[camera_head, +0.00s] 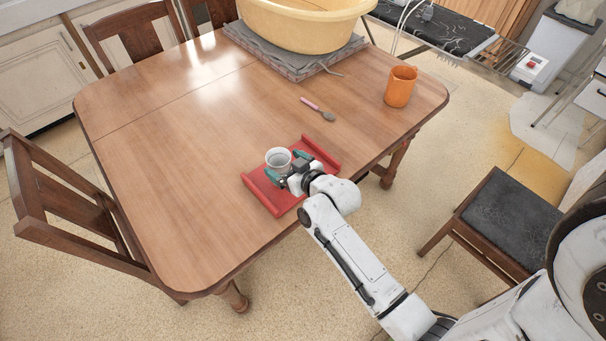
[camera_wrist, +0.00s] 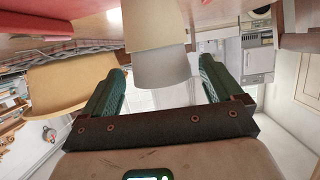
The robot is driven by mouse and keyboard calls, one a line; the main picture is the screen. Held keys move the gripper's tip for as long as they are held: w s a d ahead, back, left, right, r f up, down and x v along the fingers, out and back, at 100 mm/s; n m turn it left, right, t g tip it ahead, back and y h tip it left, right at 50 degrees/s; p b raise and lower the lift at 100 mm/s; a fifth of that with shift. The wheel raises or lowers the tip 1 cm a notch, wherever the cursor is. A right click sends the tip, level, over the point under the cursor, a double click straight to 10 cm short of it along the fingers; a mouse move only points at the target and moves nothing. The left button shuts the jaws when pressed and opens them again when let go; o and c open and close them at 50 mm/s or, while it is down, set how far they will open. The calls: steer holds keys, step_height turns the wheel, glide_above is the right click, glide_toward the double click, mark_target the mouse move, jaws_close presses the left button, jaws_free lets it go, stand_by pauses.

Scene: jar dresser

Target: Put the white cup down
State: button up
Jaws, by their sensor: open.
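The white cup (camera_head: 278,160) is upright and appears to stand on the red tray (camera_head: 262,194) near the table's front edge. My gripper (camera_head: 288,165) is open, with its teal fingers at the cup's near side. In the wrist view the pale cup (camera_wrist: 160,68) shows upside down between and beyond the spread fingers of my gripper (camera_wrist: 160,75), with gaps on both sides. The contact between cup base and tray is hidden in the head view.
An orange mug (camera_head: 400,87) stands at the table's right side. A pink-handled spoon (camera_head: 317,108) lies mid-table. The left part of the wooden table (camera_head: 165,150) is clear. Chairs surround it.

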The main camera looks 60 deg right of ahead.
steer(key=s+a+n+g+y, duration=0.1)
steer(key=s+a+g, duration=0.3)
steer(key=s, duration=0.3)
steer(key=s+a+f+n+g+y, duration=0.1)
steer(key=s+a+g, duration=0.3)
steer(key=s, duration=0.4)
steer(key=s+a+g+y+b, duration=0.1)
steer(key=s+a+g, duration=0.3)
steer(key=s+a, duration=0.2)
steer(key=shift+s+f+n+y, duration=0.4)
steer(key=shift+s, duration=0.7)
